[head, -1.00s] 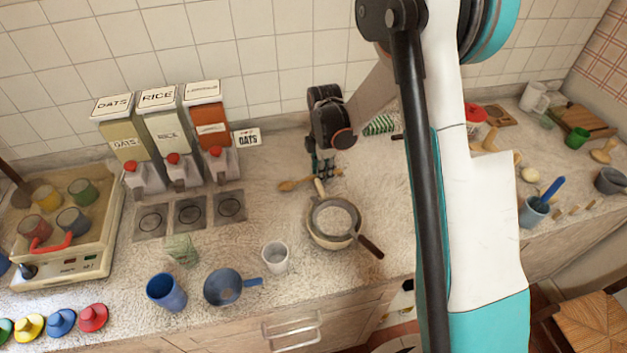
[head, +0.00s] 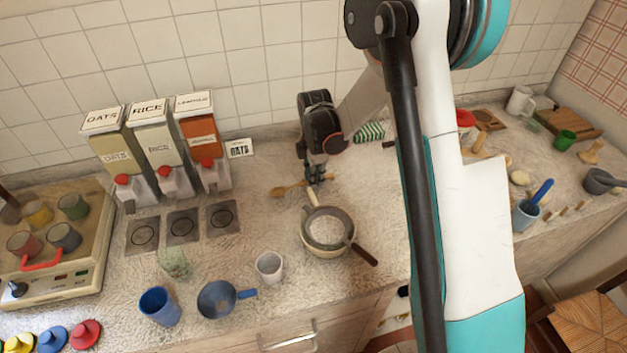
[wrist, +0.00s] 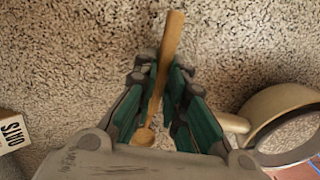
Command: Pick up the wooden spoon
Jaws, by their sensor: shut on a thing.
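The wooden spoon (head: 286,190) is light brown and lies at or just above the counter, beyond the cream pan. My gripper (head: 313,177) reaches down over it. In the wrist view, the spoon (wrist: 170,45) passes between the two green-and-grey fingers of my gripper (wrist: 160,82), which are shut on it. Its narrow handle points up in the picture, and its rounded end is low between the fingers. In the head view the fingers hide its middle. I cannot tell whether it is clear of the counter.
A cream pan (head: 318,249) with a sieve stands close in front of my gripper; its pale handle is near the fingers. Grain dispensers (head: 160,150) and an OATS card (head: 239,149) stand left. A white cup (head: 270,266) and blue pan (head: 216,300) are nearer the front.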

